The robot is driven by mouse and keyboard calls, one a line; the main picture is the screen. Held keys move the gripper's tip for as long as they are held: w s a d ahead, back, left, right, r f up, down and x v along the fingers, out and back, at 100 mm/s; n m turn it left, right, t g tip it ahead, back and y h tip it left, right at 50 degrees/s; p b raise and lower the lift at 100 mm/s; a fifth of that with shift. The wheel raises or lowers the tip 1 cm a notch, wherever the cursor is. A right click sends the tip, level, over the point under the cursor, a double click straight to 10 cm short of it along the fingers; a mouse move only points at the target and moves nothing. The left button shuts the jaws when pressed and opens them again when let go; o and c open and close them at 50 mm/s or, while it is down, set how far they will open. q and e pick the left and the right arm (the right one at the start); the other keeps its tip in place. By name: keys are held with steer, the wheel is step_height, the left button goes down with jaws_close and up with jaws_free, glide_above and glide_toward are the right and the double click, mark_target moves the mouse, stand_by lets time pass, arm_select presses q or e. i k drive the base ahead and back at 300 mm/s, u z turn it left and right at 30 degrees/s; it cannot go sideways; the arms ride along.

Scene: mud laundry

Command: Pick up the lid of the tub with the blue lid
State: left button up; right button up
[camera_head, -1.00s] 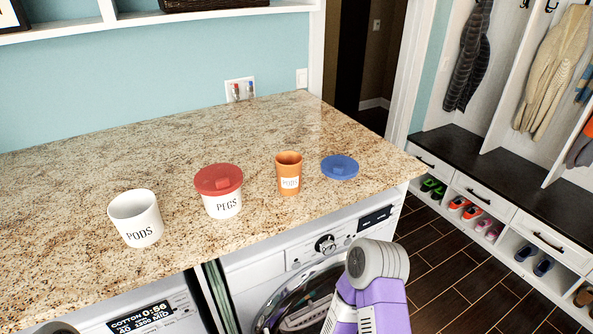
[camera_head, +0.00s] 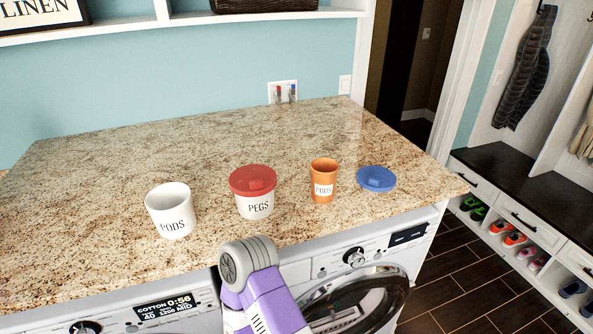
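The blue lid (camera_head: 376,179) lies flat on the granite counter, at the right of the row of tubs. Beside it on its left stands an open orange tub (camera_head: 323,189) labelled PODS. A white tub (camera_head: 255,205) labelled PEGS wears a red lid (camera_head: 253,179). An open white tub (camera_head: 170,217) labelled PODS stands further left. No tub wears the blue lid. A purple and grey link of my arm shows at the bottom centre, in front of the counter edge. Neither of my grippers is in view.
The granite counter (camera_head: 120,165) is clear behind and left of the tubs. Two front-loading machines stand under it, and the right one's round door (camera_head: 358,305) shows below the edge. A shoe bench (camera_head: 500,165) stands at the right.

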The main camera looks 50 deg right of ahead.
mark_target(377, 175)
steer(key=u, duration=1.65)
steer(key=k, duration=2.3)
steer(key=z, duration=0.4)
